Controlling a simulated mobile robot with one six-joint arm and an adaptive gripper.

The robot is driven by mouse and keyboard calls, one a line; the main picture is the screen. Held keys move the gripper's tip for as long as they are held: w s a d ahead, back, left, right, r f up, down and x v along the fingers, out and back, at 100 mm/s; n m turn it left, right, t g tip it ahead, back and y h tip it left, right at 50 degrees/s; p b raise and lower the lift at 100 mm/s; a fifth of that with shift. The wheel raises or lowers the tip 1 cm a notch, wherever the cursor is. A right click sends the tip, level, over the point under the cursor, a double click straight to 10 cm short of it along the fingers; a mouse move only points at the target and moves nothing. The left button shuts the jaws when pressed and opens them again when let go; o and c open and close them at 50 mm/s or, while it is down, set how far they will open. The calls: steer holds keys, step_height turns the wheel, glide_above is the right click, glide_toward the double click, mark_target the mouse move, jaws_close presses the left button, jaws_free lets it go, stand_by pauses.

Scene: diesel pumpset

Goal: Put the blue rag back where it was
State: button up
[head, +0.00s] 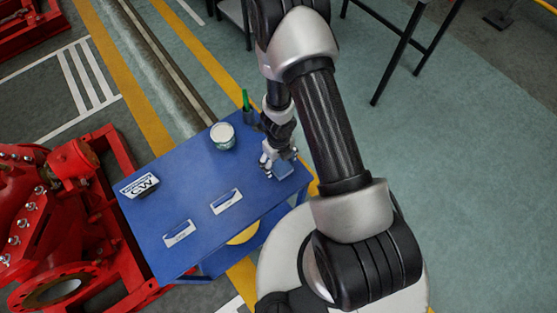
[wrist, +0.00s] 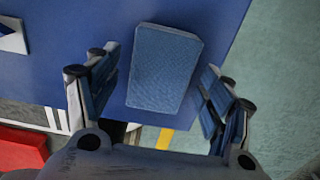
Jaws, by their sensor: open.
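The blue rag (wrist: 165,68) looks like a folded, rounded rectangular pad. In the wrist view it lies between the two spread fingers of my gripper (wrist: 160,82), with a visible gap on each side. In the head view the rag (head: 284,170) is near the right edge of the blue table (head: 190,215), partly hidden by my gripper (head: 277,160).
A white tub (head: 222,136) and a dark cup (head: 250,116) with a green item stand at the table's back. A CW box (head: 140,187) is at the left. Two white label plates (head: 179,233) (head: 227,201) lie in front. A red pump (head: 50,230) stands left of the table.

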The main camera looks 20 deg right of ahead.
step_height(320, 180, up, 12)
steer(key=p, duration=1.2)
step_height(320, 180, up, 17)
steer(key=m+t+h, duration=0.3)
steer(key=m, duration=0.7)
glide_above(278, 163)
steer(key=w+d, duration=0.6)
steer(key=w, duration=0.2)
steer(key=s+d+r+m+t+h, duration=0.1)
steer(key=d+r+m, duration=0.1)
steer(key=r+m, duration=0.4)
steer(key=s+d+r+m, duration=0.15)
steer(key=r+m, duration=0.25)
steer(key=r, duration=0.5)
steer(key=s+a+r+m, duration=0.1)
steer(key=s+r+m, duration=0.8)
steer(key=m, duration=0.1)
steer(key=s+a+r+m+y, duration=0.3)
steer(key=s+a+m, duration=0.5)
steer(key=s, duration=0.3)
steer(key=shift+s+a+r+m+t+y, duration=0.15)
steer(key=shift+s+r+m+t+y, duration=0.25)
steer(key=shift+m, duration=0.4)
